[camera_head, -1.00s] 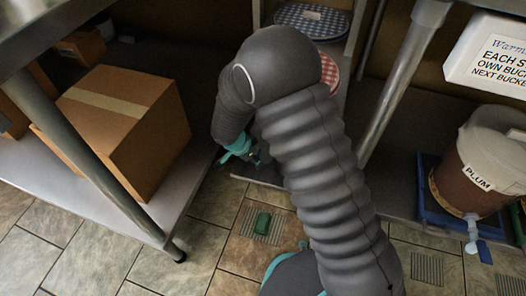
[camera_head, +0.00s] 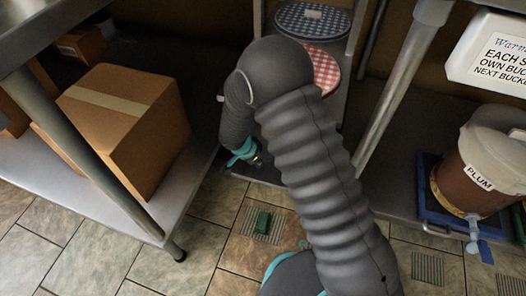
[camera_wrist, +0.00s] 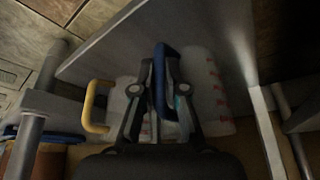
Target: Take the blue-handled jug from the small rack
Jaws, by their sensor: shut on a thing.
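The blue handle (camera_wrist: 161,66) of the jug stands between the fingers of my gripper (camera_wrist: 158,72) in the wrist view, and the fingers are shut on it. A pale jug body with red marks (camera_wrist: 208,95) shows just to the right of the handle; my fingers hide where the two join. A second jug with a yellow handle (camera_wrist: 90,108) stands close on the left. In the head view my gripper (camera_head: 252,157) is low by the small rack (camera_head: 268,177), and my arm hides the jugs there.
A cardboard box (camera_head: 125,125) sits on the shelf at left. A metal post (camera_head: 395,85) and a bucket labelled PLUM (camera_head: 465,170) are at right. Round patterned lids (camera_head: 310,20) lie on the rack's upper part.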

